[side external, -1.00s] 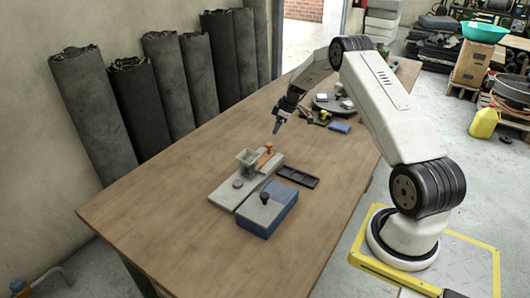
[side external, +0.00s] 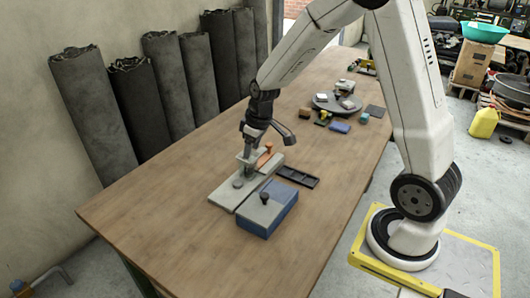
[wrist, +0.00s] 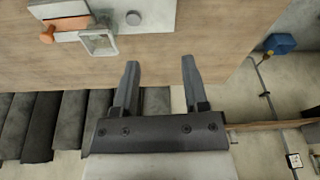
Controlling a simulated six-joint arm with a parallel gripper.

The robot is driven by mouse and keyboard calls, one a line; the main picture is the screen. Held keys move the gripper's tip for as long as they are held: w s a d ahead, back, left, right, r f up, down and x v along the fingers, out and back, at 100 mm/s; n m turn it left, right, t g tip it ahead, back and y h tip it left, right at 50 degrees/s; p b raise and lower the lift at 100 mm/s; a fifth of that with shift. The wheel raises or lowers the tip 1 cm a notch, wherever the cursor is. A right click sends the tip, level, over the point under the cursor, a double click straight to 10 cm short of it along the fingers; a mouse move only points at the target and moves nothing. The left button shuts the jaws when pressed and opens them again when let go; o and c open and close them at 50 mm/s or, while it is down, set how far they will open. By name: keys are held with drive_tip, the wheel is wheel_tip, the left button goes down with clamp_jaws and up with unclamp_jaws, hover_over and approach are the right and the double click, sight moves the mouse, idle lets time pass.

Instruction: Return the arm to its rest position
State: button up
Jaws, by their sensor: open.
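My gripper (side external: 250,158) points down over the wooden table, close to the grey plate fixture (side external: 222,195). In the wrist view my gripper (wrist: 160,64) is open, with nothing between its two fingers and bare table beyond them. The fixture's small square hopper (wrist: 98,43) and orange knob (wrist: 47,36) lie at the upper left there.
A blue box (side external: 270,217) with a black knob and a black slotted tray (side external: 298,177) stand beside the plate. A dark round turntable (side external: 325,104) with small blocks is farther back. Dark sheet rolls (side external: 84,115) lean on the wall. The near left table is clear.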

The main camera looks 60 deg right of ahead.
drive_tip(key=s+a+m, duration=0.1)
drive_tip(key=s+a, duration=0.8)
drive_tip(key=s, duration=0.4)
drive_tip(key=shift+a+r, duration=0.25)
drive_tip(key=shift+r, duration=0.15)
idle(0.6)
